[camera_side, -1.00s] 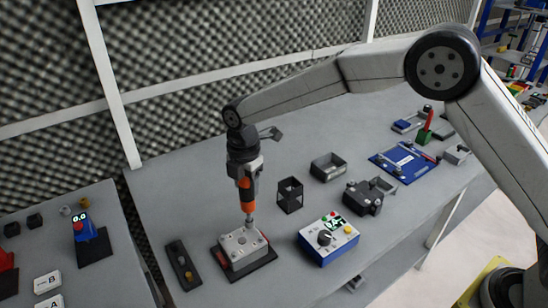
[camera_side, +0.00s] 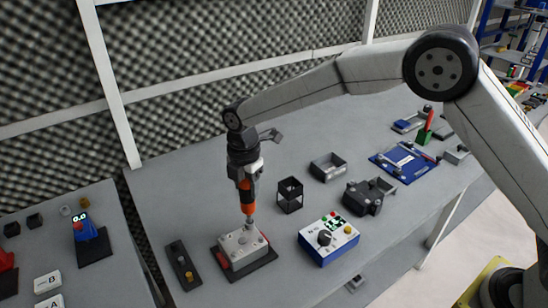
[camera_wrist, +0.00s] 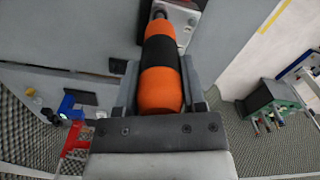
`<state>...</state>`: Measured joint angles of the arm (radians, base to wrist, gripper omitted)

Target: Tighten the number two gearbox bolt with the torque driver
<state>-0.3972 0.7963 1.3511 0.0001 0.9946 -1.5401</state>
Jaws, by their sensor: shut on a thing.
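My gripper (camera_side: 245,172) is shut on the orange and black torque driver (camera_side: 246,197), which hangs upright with its tip down. In the wrist view the driver (camera_wrist: 160,90) lies between my gripper's fingers (camera_wrist: 160,88). The driver's tip meets the top of the grey gearbox block (camera_side: 240,245), toward its back edge. The block sits on a dark base plate with red parts at its sides. The bolt under the tip is hidden, and I cannot read any bolt numbers.
A blue and white control box (camera_side: 328,240) with a knob stands right of the gearbox. A dark tray with small pegs (camera_side: 183,266) lies left of it. A black open holder (camera_side: 290,195), a grey open box (camera_side: 327,167) and a dark block (camera_side: 364,197) stand behind and to the right.

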